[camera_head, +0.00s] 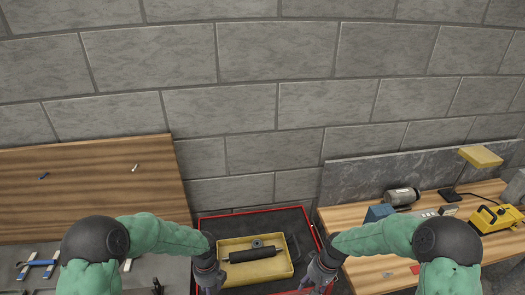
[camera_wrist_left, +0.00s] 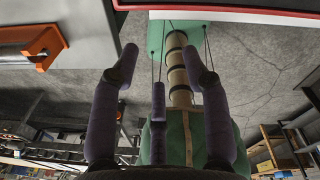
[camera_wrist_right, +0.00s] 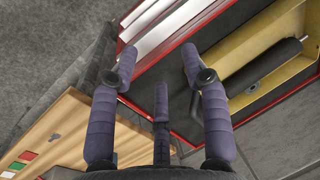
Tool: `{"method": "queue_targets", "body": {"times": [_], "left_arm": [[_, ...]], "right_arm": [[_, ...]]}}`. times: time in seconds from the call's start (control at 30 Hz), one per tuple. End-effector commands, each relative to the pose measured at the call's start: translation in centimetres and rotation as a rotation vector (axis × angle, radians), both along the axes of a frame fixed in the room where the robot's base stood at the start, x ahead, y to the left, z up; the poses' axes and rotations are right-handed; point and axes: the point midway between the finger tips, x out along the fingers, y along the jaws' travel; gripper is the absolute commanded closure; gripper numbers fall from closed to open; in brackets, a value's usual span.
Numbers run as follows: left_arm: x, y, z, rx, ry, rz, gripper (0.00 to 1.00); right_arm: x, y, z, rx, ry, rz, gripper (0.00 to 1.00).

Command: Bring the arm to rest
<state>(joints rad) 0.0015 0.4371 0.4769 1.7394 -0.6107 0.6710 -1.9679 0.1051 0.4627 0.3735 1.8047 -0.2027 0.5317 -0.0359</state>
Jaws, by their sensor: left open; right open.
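My left gripper (camera_head: 207,275) hangs at the left edge of the red-rimmed cart in the head view. Its purple fingers are spread with nothing between them in the left wrist view (camera_wrist_left: 160,58). My right gripper (camera_head: 322,274) hangs at the cart's right edge. Its fingers are also spread and empty in the right wrist view (camera_wrist_right: 160,60), over the cart's red rim. Both green arms are bent with their grippers pointing down, one on each side of a yellow tray (camera_head: 227,273). The fingertips are small and partly dark in the head view.
A black roller (camera_head: 253,254) lies in the yellow tray, on the cart (camera_head: 208,225). A wooden bench (camera_head: 375,270) with a grey motor (camera_head: 402,196), a lamp (camera_head: 480,157) and a yellow tool (camera_head: 495,217) stands right. A wood panel (camera_head: 90,185) and clamps (camera_head: 40,263) are left.

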Motion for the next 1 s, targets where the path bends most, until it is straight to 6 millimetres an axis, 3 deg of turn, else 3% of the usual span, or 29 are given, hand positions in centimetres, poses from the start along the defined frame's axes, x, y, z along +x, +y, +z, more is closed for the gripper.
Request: {"method": "queue_targets", "body": {"times": [0.17,0.4,0.6,0.8,1.0], "left_arm": [[-2.7,-1.7,-3.3,-0.073,0.041,0.323,0.53],[-7.6,-4.6,-7.9,-0.156,0.153,1.005,0.53],[-11.5,-6.1,-10.6,-0.152,0.272,1.609,0.53],[-15.0,-6.5,-12.4,-0.095,0.371,2.158,0.53],[-17.6,-6.2,-13.4,-0.021,0.426,2.557,0.53]], "right_arm": [[-2.3,0.9,-3.2,0.031,0.017,-0.043,0.53],[-7.0,2.5,-8.0,0.077,0.04,-0.139,0.53],[-11.3,3.6,-11.0,0.098,0.058,-0.23,0.53],[-15.4,4.2,-12.9,0.103,0.075,-0.313,0.53],[-18.5,4.6,-13.8,0.097,0.087,-0.373,0.53]]}}
